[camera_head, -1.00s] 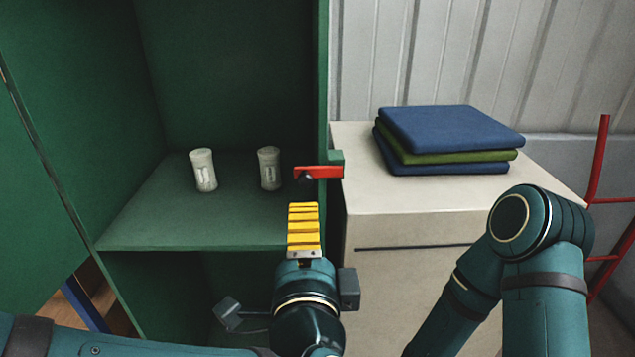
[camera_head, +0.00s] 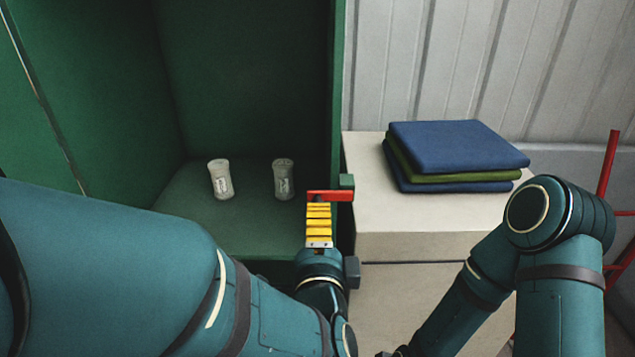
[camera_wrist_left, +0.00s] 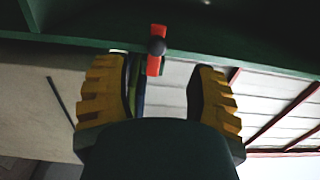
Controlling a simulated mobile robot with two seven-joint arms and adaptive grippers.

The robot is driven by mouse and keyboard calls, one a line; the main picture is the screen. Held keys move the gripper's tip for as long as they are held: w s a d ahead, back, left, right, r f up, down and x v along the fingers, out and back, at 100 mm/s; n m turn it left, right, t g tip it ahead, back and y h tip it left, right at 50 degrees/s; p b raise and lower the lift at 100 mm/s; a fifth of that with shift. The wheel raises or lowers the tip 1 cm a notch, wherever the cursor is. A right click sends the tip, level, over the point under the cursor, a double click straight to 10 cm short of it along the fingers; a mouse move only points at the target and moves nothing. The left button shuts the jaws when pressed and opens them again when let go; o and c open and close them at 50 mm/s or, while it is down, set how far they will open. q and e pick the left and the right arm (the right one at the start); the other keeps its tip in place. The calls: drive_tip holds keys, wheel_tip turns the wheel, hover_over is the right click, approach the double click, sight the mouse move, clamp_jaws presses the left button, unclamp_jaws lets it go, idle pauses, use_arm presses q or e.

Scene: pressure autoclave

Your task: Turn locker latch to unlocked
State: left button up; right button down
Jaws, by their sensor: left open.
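The locker latch (camera_head: 331,196) is a red bar lying roughly level at the right front edge of the green locker. In the left wrist view the red latch (camera_wrist_left: 155,64) shows with a dark round knob, just beyond and between my fingertips. My left gripper (camera_head: 317,207) has yellow ribbed fingers and is right in front of the latch in the head view, covering part of its lower edge. In the left wrist view the left gripper (camera_wrist_left: 160,76) is open, with the fingers apart on either side of the bar. Contact cannot be told. My right gripper is out of view.
The open green locker (camera_head: 250,70) holds two pale containers, one left (camera_head: 220,179) and one right (camera_head: 284,179), on its shelf. A beige cabinet (camera_head: 400,242) stands to the right with folded blue and green cloths (camera_head: 455,150) on top. A red frame (camera_head: 608,165) stands far right.

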use_arm(q)
drive_tip(key=shift+w+a+f+p, duration=0.1)
drive_tip(key=shift+w+p, duration=1)
drive_tip(key=shift+w, duration=0.65)
drive_tip(key=shift+w+f+p, duration=0.1)
drive_tip(key=shift+w+p, duration=1)
drive_tip(key=shift+w, duration=0.65)
clamp_jaws()
